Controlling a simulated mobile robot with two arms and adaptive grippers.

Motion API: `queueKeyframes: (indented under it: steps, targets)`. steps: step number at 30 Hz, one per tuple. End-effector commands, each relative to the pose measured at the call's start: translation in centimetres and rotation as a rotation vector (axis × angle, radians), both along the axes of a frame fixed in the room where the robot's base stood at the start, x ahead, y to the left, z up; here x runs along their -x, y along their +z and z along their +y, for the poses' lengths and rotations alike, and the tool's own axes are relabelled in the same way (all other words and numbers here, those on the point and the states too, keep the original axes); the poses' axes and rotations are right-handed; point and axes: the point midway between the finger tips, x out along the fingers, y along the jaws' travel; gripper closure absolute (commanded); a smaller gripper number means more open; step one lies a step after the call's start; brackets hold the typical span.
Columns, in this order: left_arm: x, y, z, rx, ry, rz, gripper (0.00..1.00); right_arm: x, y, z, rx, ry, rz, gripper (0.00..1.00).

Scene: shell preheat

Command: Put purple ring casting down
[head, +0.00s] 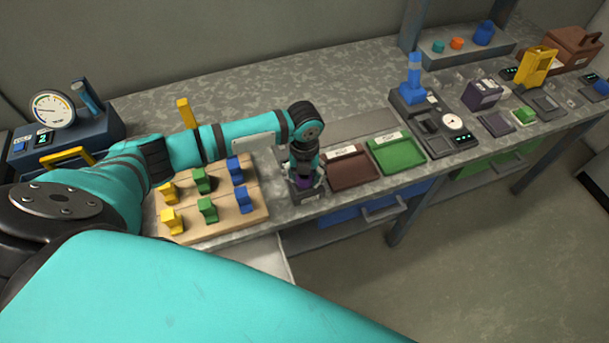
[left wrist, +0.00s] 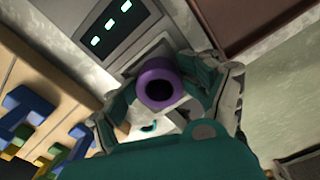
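The purple ring casting (left wrist: 157,87) is between the fingers of my left gripper (left wrist: 168,92) in the left wrist view, with its round hole facing the camera. The teal finger pads appear to touch it on both sides. In the head view the left gripper (head: 304,176) points down, with a bit of the purple ring (head: 303,183) showing between its fingers. Ring and gripper are at a small dark device (head: 307,196) at the bench's front edge. I cannot tell whether the ring rests on it. My right gripper is not in view.
A wooden board (head: 237,213) with yellow, green and blue blocks lies left of the gripper. A brown tray (head: 352,176) and a green tray (head: 398,156) are close on the right. A gauge device (head: 453,123) stands beyond them. The back of the bench is mostly clear.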

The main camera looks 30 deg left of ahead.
Motion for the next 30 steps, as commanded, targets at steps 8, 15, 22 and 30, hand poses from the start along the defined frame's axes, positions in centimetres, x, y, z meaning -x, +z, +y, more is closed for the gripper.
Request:
queueKeyframes:
  steps: [8,15,22,30]
  targets:
    - [0.4,1.1,0.0,-0.001,-0.004,0.010,0.38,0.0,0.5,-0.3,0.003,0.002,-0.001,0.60]
    - [0.0,6.1,0.0,0.000,-0.003,0.001,0.38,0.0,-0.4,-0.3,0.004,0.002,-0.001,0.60]
    - [0.0,10.9,0.0,0.000,-0.002,0.000,0.38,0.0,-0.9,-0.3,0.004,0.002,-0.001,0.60]
    - [0.1,13.2,0.0,0.000,-0.001,0.002,0.38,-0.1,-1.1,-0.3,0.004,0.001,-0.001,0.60]
